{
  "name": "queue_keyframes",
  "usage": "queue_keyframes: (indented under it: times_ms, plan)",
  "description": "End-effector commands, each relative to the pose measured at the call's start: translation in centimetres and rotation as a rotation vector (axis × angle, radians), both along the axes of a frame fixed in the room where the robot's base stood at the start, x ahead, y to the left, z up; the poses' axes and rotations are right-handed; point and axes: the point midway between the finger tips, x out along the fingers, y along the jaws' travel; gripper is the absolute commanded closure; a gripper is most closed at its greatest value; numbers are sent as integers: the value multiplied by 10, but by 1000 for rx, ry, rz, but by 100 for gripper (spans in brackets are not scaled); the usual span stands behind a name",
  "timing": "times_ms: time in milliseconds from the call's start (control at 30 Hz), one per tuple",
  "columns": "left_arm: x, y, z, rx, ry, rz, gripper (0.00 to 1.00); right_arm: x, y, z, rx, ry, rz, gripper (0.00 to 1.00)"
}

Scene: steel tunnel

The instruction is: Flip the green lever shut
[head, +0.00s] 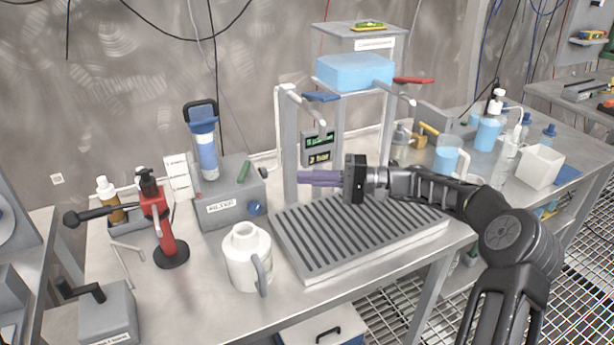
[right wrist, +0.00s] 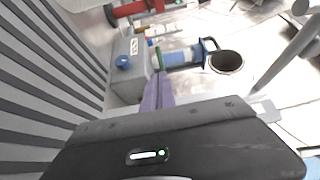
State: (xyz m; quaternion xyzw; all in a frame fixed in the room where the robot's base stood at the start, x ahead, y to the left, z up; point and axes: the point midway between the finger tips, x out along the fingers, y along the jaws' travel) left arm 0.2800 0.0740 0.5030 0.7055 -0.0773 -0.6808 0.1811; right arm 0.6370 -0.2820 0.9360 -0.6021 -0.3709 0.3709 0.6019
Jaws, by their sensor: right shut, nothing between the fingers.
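The green lever (head: 244,170) sticks up at a tilt from the top of a grey box (head: 228,208), just right of a clear blue-capped cylinder (head: 205,150). The box has a blue knob (head: 256,208) and a label on its front. In the right wrist view the green lever (right wrist: 156,62) shows beyond my fingers. My right gripper (head: 300,178) has purple fingers that are shut and empty. They point left toward the lever, above the slatted tray, with a gap between. In the right wrist view the right gripper (right wrist: 158,80) appears near the box. My left gripper is not in view.
A slatted grey tray (head: 435,232) lies under my right arm. A white jug (head: 238,262) stands in front of the box, and a red stand (head: 160,228) with a black handle stands left. A frame with a blue lever (head: 322,97) and a red lever (head: 413,79) rises behind.

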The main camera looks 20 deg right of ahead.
Motion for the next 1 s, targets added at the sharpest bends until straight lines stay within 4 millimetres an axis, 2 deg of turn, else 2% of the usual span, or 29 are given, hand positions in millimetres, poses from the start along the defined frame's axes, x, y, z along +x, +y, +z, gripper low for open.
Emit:
queue_keyframes:
  times_ms: [300, 500, 700, 1000]
  plan:
    - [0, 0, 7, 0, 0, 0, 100, 28, 57, 2, 3, 0, 5, 100]
    - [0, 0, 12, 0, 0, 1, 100, 43, 88, 2, 2, 0, 3, 100]
    - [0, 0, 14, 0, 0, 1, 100, 51, 102, 0, 1, 0, 0, 100]
    - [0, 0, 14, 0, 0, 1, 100, 52, 104, 0, 0, 0, -1, 100]
